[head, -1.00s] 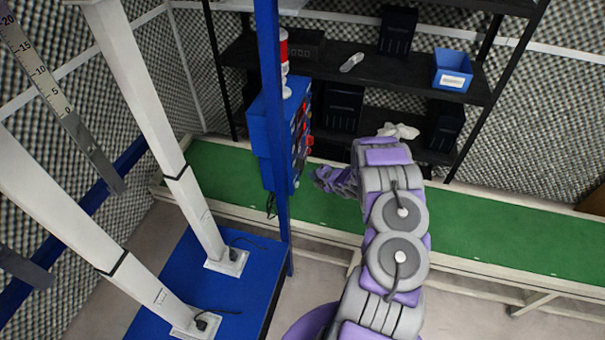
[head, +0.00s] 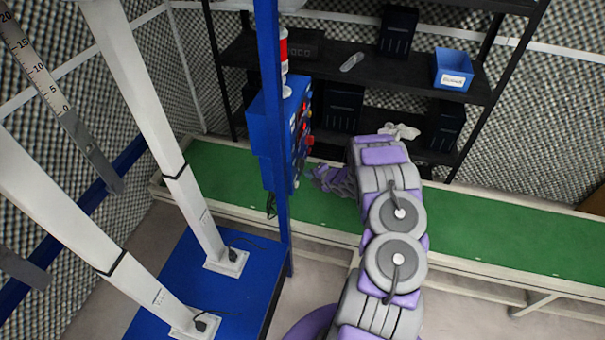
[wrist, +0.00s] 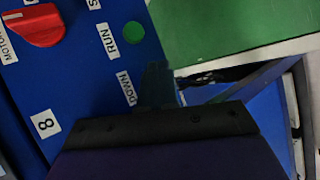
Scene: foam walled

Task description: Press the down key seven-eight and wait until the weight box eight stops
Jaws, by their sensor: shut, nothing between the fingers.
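The blue control box (head: 268,140) hangs on a blue post in the head view, its buttons facing right. The key there is hidden behind the tip, so contact cannot be told. In the head view my gripper (head: 322,178) is beside the box's lower right. I cannot identify weight box eight.
A red knob (wrist: 35,25) sits on the panel. A green-topped bench (head: 480,230) runs behind my arm. Two white columns (head: 150,120) stand on a blue platform (head: 180,275) at left. A black shelf (head: 390,80) with a blue bin (head: 453,70) stands behind.

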